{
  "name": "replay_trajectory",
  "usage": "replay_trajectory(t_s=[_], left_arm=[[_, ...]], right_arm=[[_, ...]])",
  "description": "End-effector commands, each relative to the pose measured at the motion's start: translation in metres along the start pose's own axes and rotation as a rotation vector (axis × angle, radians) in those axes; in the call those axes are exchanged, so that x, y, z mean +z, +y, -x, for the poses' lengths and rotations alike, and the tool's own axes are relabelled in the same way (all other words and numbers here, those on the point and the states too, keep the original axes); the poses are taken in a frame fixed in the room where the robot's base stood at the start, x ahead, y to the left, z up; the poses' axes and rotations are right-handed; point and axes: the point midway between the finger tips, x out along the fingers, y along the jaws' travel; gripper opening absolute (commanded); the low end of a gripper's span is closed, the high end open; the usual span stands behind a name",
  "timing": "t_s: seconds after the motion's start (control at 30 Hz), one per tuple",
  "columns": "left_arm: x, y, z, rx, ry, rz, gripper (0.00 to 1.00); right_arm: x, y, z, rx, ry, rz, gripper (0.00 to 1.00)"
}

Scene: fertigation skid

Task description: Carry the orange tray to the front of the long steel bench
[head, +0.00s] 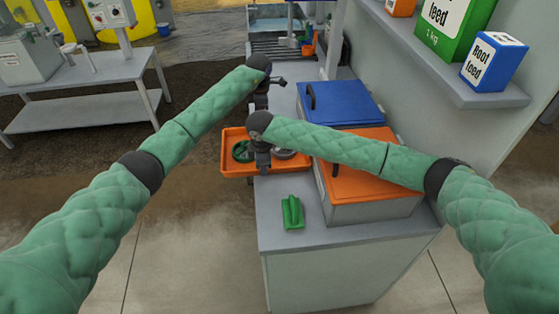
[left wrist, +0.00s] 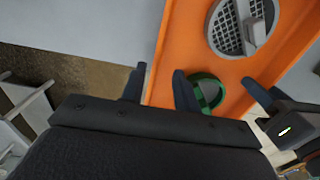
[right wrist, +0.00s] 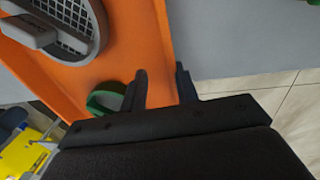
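The orange tray (head: 232,165) sits at the left edge of the steel bench (head: 330,238), its left part beyond the edge. A green ring (head: 241,151) and a grey round strainer (head: 285,154) lie in it. My right gripper (head: 262,166) is over the tray's near rim; its fingers stand apart on either side of the rim in the right wrist view (right wrist: 161,85). My left gripper (head: 263,108) is at the far rim; its fingers also stand apart around it in the left wrist view (left wrist: 158,85). My right arm hides part of the tray.
A grey box with an orange lid (head: 372,180) and one with a blue lid (head: 345,103) stand right of the tray. A green object (head: 292,212) lies on the near bench top, otherwise clear there. A shelf (head: 450,85) holds packages. Another table (head: 85,85) stands at left.

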Motion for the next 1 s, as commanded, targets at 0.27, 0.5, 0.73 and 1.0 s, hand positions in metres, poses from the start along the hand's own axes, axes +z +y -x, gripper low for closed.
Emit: replay_trajectory(t_s=[0.27, 0.5, 0.73, 1.0], left_arm=[[-0.001, -0.001, 0.009, 0.0, 0.0, 0.001, 0.31], [0.0, -0.001, 0.01, 0.0, 0.0, 0.0, 0.31], [0.0, -0.001, 0.012, 0.001, 0.0, 0.0, 0.31], [0.0, -0.001, 0.015, 0.001, 0.0, 0.0, 0.31]], right_arm=[[-0.001, -0.016, -0.024, -0.027, -0.01, 0.006, 0.3], [-0.001, -0.015, 0.0, -0.021, -0.008, 0.006, 0.3], [-0.001, -0.01, 0.042, -0.007, -0.004, 0.004, 0.3], [-0.001, -0.006, 0.076, 0.004, -0.002, 0.0, 0.3]])
